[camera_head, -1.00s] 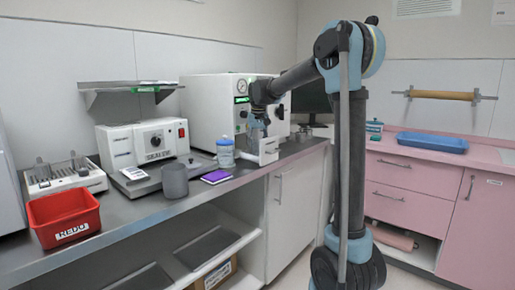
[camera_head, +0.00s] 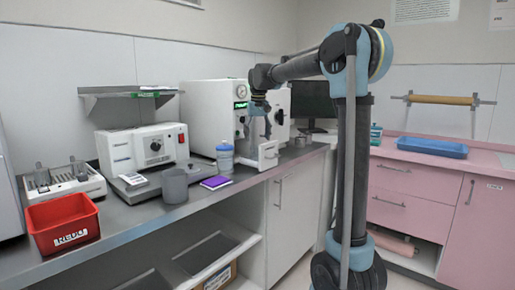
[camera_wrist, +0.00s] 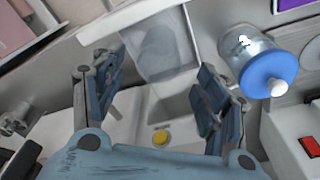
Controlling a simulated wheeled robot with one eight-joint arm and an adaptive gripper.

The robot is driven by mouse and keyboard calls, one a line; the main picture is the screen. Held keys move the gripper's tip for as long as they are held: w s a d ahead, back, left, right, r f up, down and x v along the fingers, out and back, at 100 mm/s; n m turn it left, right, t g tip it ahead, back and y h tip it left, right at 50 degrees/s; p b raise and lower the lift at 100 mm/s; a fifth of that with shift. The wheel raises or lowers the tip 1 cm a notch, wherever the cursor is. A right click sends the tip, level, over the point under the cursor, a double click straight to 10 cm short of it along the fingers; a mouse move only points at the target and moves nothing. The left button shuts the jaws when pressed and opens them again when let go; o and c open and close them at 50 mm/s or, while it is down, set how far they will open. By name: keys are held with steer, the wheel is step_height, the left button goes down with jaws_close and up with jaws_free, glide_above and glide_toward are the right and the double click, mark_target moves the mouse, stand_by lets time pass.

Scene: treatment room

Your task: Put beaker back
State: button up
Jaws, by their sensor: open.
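My gripper (camera_head: 260,108) is up in front of the white box-shaped machine, above the counter. In the wrist view its two blue fingers (camera_wrist: 160,100) are spread wide with nothing gripped between them. A see-through, greyish vessel (camera_wrist: 160,45), which looks like the beaker, shows beyond the fingertips near a white edge. Whether a finger touches it I cannot tell. In the head view it is hard to make out below the gripper. A grey cup (camera_head: 174,186) stands upright on the counter at left.
A blue-lidded jar (camera_head: 225,157) stands close by; it also shows in the wrist view (camera_wrist: 258,62). A purple pad (camera_head: 216,183) lies before it. A white block (camera_head: 268,153) is at the counter's edge. A red bin (camera_head: 63,223) and sealer (camera_head: 143,147) are left.

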steer(key=shift+s+d+r, duration=0.1)
steer(key=shift+s+r, duration=0.05)
steer(key=shift+r, duration=0.95)
steer(key=shift+s+r, duration=0.15)
steer(key=shift+r, duration=0.95)
steer(key=s+d+f+m, duration=0.1)
steer(key=s+d+f, duration=0.4)
steer(key=s+d, duration=0.4)
steer(key=s+d+f+m, duration=0.1)
steer(key=s+d+f, duration=0.55)
steer(key=s, duration=0.45)
steer(key=s+d+f, duration=0.4)
steer(key=s+f, duration=0.5)
steer(key=f, duration=0.1)
steer(key=s+d+f+m, duration=0.1)
steer(key=s+d+f, duration=0.3)
steer(key=s+f, duration=0.6)
steer(key=shift+s+d+f+t, duration=0.15)
steer(key=shift+f+t, duration=0.15)
steer(key=shift+t, duration=0.1)
steer(key=shift+w+f, duration=0.2)
steer(key=shift+w, duration=0.25)
